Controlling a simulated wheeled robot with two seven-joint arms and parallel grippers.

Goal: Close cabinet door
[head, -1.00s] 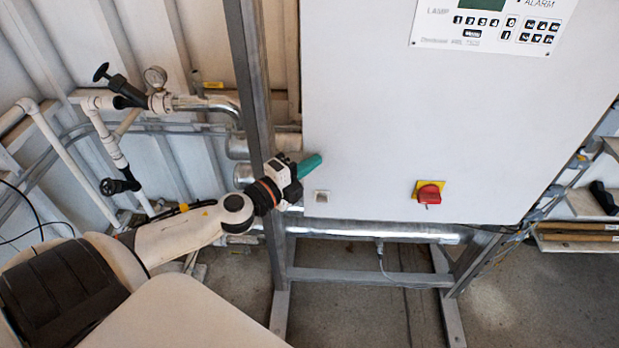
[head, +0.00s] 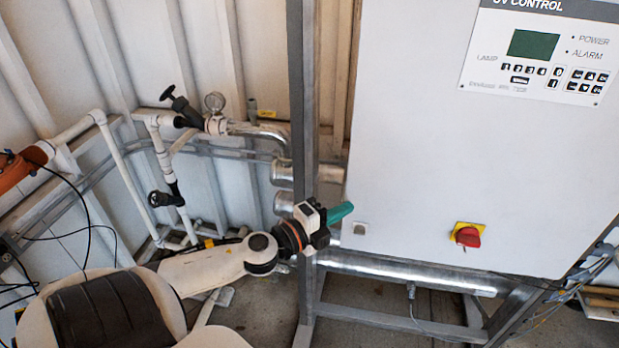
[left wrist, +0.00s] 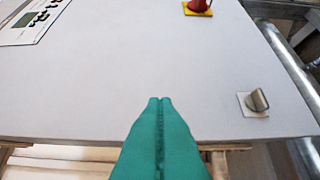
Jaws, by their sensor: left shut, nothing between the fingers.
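The cabinet door (head: 420,150) is the large white front panel in the head view, with a control panel (head: 540,55), a red and yellow switch (head: 467,236) and a small latch (head: 360,229) near its lower left corner. I cannot tell whether it is fully shut or slightly ajar. My left gripper (head: 342,211), with green fingers, is shut and empty at the door's lower left edge, just above the latch. In the left wrist view, the shut fingers (left wrist: 160,101) overlap the door's edge (left wrist: 75,136), with the latch (left wrist: 258,101) to the right. Contact is unclear. My right gripper is out of view.
A grey frame post (head: 304,120) stands just left of the door, close to my left arm. A shiny horizontal pipe (head: 400,272) passes below the door.

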